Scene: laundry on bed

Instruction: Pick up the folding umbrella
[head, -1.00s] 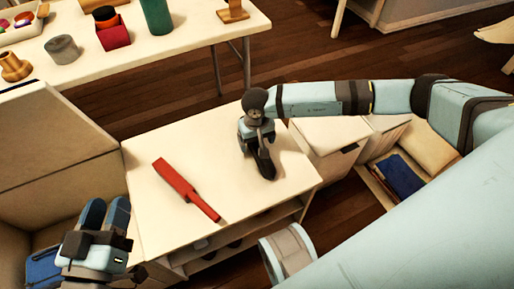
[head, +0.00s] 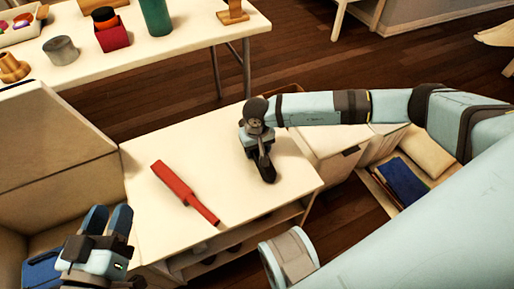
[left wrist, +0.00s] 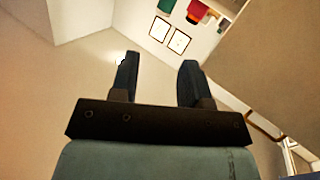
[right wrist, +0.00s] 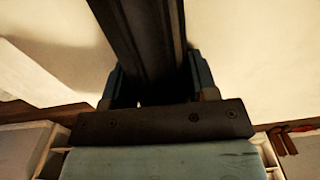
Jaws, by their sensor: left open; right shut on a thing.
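A dark, long, ridged thing that looks like the folding umbrella (right wrist: 146,40) is between the fingers of my right gripper (right wrist: 155,88) in the right wrist view. In the head view my right gripper (head: 260,158) points down over the right part of the cream cabinet top, shut on this dark thing (head: 267,174). I cannot tell whether the thing touches the top. My left gripper (head: 108,222) is open and empty at the lower left, beside the cabinet; its two fingers stand apart in the left wrist view (left wrist: 158,82).
A red paddle-shaped thing (head: 184,191) lies on the cabinet top (head: 215,165), left of my right gripper. Behind stands a table (head: 190,32) with a green cylinder (head: 156,17), a red box (head: 113,36) and a grey cup (head: 61,50). Open drawers are at the right.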

